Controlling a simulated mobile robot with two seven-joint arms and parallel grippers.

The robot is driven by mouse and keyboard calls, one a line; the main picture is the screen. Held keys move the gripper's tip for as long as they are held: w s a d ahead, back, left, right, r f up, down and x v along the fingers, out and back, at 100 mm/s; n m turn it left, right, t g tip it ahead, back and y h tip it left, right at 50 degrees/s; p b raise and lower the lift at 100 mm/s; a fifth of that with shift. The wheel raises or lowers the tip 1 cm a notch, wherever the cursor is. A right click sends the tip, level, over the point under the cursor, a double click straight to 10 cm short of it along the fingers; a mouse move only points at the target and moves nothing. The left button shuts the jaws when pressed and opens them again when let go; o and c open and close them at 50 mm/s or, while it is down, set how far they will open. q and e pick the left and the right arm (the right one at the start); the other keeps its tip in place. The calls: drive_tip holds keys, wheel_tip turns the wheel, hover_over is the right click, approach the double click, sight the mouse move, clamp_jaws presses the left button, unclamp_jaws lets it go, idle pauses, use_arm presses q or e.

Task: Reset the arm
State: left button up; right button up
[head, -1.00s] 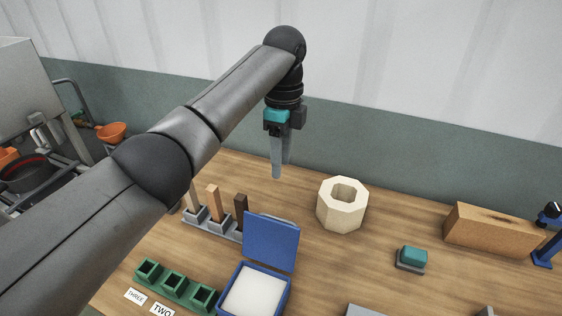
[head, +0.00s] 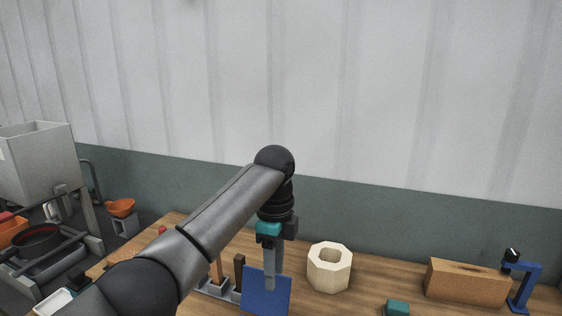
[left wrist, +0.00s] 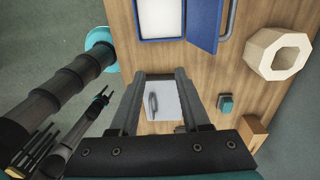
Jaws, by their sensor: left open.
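My left arm comes in from the left in the head view, and its gripper (head: 273,285) points down. Dark arm parts of mine show at the left of that view.
A cream octagonal ring (head: 329,268), a brown block (head: 466,281), a blue stand (head: 523,287) and a teal-topped piece (head: 397,307) stand on the wooden table (head: 375,272). An orange funnel (head: 121,207) and machinery are at left. The air above the table is clear.

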drive_tip(key=w, duration=0.5)
use_arm(q)
drive_tip(key=s+f+n+t+h, duration=0.1)
drive_tip(key=s+f+n+h, duration=0.1)
drive_tip(key=s+f+n, duration=0.5)
drive_tip(key=s+f+n+h, duration=0.15)
drive_tip(key=s+f, duration=0.35)
drive_tip(key=f, duration=0.6)
drive_tip(key=s+a+n+t+y, duration=0.3)
drive_tip(key=s+a+n, duration=0.8)
drive_tip(key=s+a, duration=0.45)
wheel_tip(320, 180, down, 27)
drive_tip(key=s+g+b, duration=0.1)
drive_tip(key=s+b, duration=0.1)
drive_tip(key=b, duration=0.4)
drive_tip(key=s+a+f+b, duration=0.1)
drive_tip(key=s+f+b, duration=0.2)
drive_tip(key=s+f, duration=0.5)
drive_tip(key=s+a+f+g+b, duration=0.1)
drive_tip(key=s+f+b, duration=0.2)
drive_tip(key=s+f, duration=0.5)
wheel_tip(320, 180, down, 5)
use_arm(e)
wheel_tip(320, 180, down, 12)
drive_tip(key=s, duration=0.2)
